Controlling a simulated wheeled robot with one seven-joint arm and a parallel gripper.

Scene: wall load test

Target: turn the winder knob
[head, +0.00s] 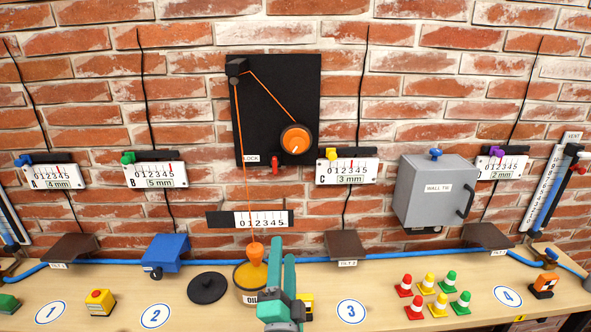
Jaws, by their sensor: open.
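The winder knob (296,139) is a round orange dial with a white mark, on the right side of a black wall panel (265,85). An orange cord (268,92) runs from it up to a dark pulley block (236,68), then down to an orange plug-like weight (256,256). The weight hangs at the mouth of the yellow OIL pot (243,275). A red LOCK lever (275,165) sits below left of the knob. My gripper (285,302) is low at the bench, beside the pot and well below the knob.
A grey WALL TIE box (430,192) juts out right of the panel. A 0-to-5 scale (262,219) crosses behind the cord. Small cones (427,284) and a black lid (207,288) are on the bench. The wall right around the knob is clear.

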